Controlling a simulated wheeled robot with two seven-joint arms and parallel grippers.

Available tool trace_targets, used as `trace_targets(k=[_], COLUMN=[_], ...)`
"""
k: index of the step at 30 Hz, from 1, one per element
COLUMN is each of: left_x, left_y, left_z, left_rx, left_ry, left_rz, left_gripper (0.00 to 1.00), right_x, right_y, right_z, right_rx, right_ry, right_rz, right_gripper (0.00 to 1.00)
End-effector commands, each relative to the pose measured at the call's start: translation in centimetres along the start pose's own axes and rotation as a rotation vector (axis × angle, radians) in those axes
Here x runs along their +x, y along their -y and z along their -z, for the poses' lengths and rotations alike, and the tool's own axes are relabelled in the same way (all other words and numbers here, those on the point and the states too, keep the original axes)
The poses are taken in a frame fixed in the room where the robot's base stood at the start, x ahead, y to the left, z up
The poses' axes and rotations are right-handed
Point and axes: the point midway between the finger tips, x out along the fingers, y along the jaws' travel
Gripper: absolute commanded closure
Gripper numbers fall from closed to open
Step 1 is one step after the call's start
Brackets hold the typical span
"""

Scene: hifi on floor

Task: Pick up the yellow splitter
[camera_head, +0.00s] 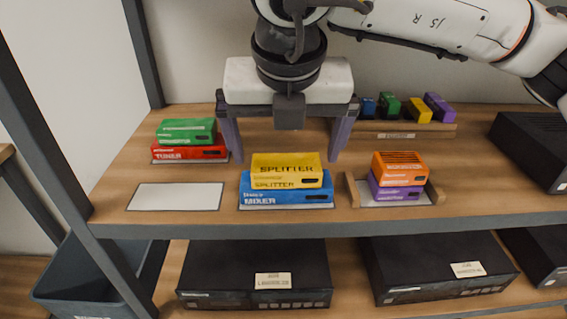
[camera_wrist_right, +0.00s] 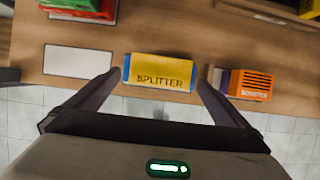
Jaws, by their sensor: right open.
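The yellow splitter (camera_head: 286,170) is a flat box lying on top of the blue mixer box (camera_head: 286,190) on the shelf. My right gripper (camera_head: 285,158) is open, with its fingers pointing down at the left and right of the splitter. In the right wrist view the splitter (camera_wrist_right: 160,72) lies between the two open fingers (camera_wrist_right: 158,78), with a gap on each side. Nothing is held. My left gripper does not show.
A green box (camera_head: 187,131) on a red tuner box (camera_head: 188,152) stands at the left. An orange box (camera_head: 400,168) on a purple box (camera_head: 396,190) sits in a wooden tray (camera_head: 352,190) at the right. A blank white mat (camera_head: 176,197) lies at the front left.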

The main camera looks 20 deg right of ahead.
Motion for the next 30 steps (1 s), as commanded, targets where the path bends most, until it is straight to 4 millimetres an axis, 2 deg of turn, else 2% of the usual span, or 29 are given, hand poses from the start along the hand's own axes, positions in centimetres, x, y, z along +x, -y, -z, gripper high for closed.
trace_targets(k=[3,9,18,19,26,30], left_x=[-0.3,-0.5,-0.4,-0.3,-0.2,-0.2], left_y=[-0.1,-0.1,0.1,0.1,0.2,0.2], left_z=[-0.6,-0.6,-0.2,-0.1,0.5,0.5], left_rx=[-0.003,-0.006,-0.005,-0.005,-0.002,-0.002], left_ry=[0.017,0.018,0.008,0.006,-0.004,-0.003], left_rz=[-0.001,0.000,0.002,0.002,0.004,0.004], left_gripper=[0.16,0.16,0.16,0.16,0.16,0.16], right_x=[1.5,4.3,5.0,5.0,5.0,5.0], right_y=[0.2,0.2,0.2,0.2,0.2,0.2], right_z=[-0.2,-0.4,-0.3,-0.3,-0.3,-0.4], right_rx=[0.000,0.000,-0.001,-0.001,-0.001,-0.001], right_ry=[-0.002,-0.003,-0.002,-0.002,-0.002,-0.001], right_rz=[0.002,0.000,-0.001,-0.001,-0.002,-0.002], right_gripper=[0.00,0.00,0.00,0.02,0.40,0.40])
